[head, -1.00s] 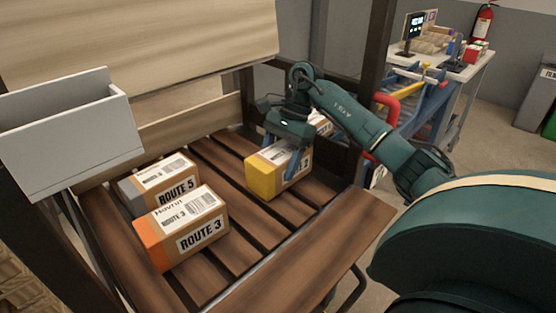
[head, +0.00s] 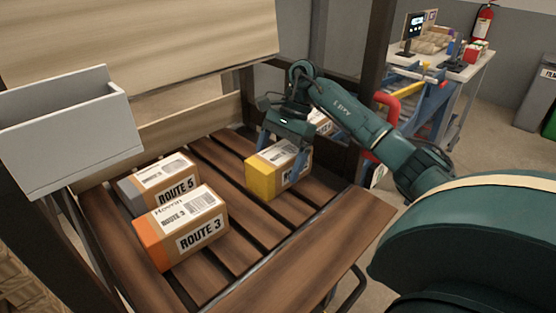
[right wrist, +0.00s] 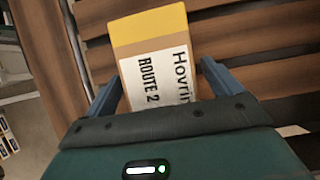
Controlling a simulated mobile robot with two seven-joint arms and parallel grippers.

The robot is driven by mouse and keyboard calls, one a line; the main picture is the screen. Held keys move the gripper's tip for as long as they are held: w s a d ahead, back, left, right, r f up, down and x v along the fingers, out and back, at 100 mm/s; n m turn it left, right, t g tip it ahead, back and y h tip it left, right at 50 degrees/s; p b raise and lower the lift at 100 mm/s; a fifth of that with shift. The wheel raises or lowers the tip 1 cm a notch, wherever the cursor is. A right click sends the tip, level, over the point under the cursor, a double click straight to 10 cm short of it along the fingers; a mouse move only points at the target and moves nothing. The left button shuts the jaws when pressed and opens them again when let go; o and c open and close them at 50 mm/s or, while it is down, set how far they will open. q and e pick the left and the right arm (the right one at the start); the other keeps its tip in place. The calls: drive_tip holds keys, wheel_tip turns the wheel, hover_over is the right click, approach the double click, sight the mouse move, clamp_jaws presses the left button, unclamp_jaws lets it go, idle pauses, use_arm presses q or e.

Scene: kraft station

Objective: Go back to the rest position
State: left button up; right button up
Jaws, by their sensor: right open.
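My right gripper (head: 284,145) is open above the yellow-ended box (head: 262,176) on the slatted wooden shelf (head: 226,160). One finger shows on each side of the box in the head view. In the right wrist view the box (right wrist: 151,62), labelled "ROUTE 2", lies ahead of and between the open fingers (right wrist: 160,85), with gaps beside it. My left gripper is not in view.
An orange-ended "ROUTE 3" box (head: 153,241) and a grey-ended "ROUTE 5" box (head: 131,196) stand on the left of the shelf. A white bin (head: 75,145) hangs at the left. A dark post (head: 374,70) rises beside my right arm.

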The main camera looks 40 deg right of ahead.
wheel_tip(320, 180, up, 10)
drive_tip(key=shift+f+p, duration=0.15)
drive_tip(key=shift+p, duration=0.2)
